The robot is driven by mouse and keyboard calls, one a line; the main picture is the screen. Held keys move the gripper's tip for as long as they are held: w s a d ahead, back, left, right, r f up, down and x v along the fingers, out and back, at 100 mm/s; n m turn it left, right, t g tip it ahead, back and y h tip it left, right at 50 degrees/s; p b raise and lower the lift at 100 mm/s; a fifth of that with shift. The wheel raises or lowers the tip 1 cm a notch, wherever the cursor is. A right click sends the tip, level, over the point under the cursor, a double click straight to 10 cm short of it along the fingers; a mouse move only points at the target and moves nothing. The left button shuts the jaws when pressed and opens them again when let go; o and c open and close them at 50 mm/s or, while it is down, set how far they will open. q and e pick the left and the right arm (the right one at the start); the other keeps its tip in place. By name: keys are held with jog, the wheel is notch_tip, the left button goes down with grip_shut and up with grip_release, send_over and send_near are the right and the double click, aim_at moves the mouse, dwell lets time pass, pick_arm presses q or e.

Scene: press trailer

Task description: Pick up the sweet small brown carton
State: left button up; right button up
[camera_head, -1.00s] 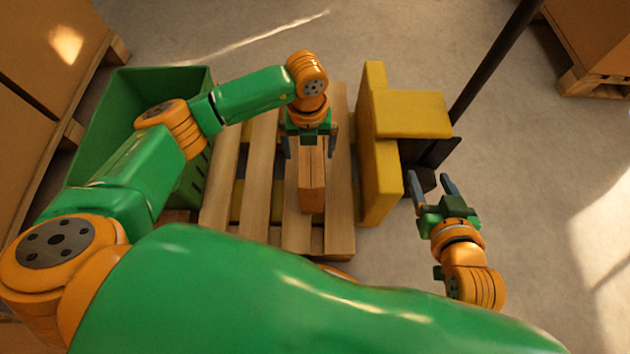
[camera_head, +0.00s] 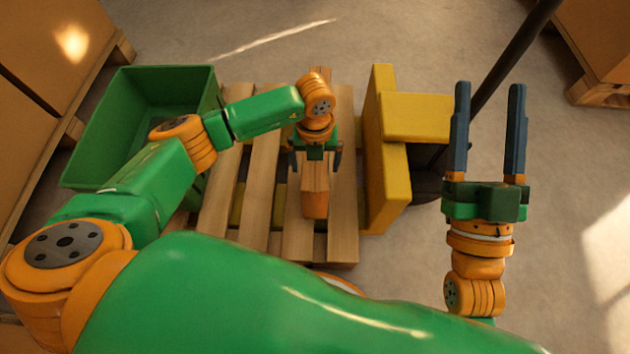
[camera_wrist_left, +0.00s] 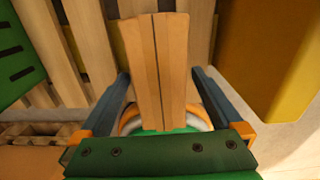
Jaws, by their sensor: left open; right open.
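The small brown carton (camera_head: 315,203) stands on the wooden pallet in the head view, narrow and tall, with a seam along its top. It also shows in the left wrist view (camera_wrist_left: 155,60), between the two fingers. My left gripper (camera_head: 315,165) is open, with one finger on each side of the carton. I cannot tell whether either finger touches it. My right gripper (camera_head: 490,95) is open and empty, to the right of the yellow block.
A green crate (camera_head: 95,150) stands at the left. The slatted pallet (camera_head: 258,190) lies under the carton. A yellow block (camera_head: 381,160) stands upright close to the carton's right. A dark pole (camera_head: 515,55) rises behind my right gripper. Bare floor (camera_head: 570,180) lies at the right.

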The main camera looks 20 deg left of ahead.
pick_arm(q)
jog(key=shift+f, duration=0.3)
grip_shut()
pick_arm(e)
jog(key=shift+s+r+t+y, duration=0.3)
jog(key=shift+s+r+t, duration=0.25)
jog(key=shift+r, duration=0.25)
pick_arm(q)
jog(key=shift+r, duration=0.1)
